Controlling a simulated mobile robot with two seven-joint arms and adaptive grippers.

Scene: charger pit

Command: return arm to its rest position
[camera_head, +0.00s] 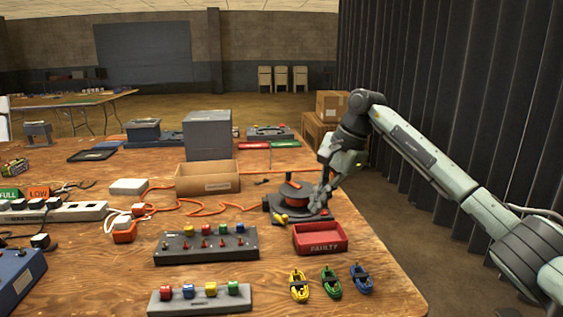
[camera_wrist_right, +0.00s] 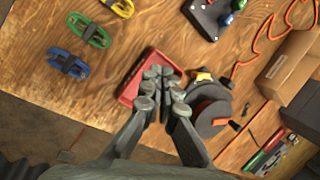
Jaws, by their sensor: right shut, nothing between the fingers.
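My right arm comes in from the right in the head view. Its gripper (camera_head: 317,207) hangs over the right side of the table, by the dark reel with the orange top (camera_head: 293,190) and behind the red tray marked FAULTY (camera_head: 321,239). In the right wrist view the fingers of the right gripper (camera_wrist_right: 161,75) are together and empty. The red tray (camera_wrist_right: 133,88) lies below them and the reel (camera_wrist_right: 208,108) is to their right. I cannot tell whether the fingers touch anything. My left gripper is out of view.
Yellow, green and blue clip-like pieces (camera_head: 331,283) lie near the front right. An open cardboard box (camera_head: 207,178) and a grey box (camera_head: 208,136) stand behind. Orange cord (camera_head: 205,208) crosses the table. Free space lies beyond the table's right edge, before a dark curtain (camera_head: 455,110).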

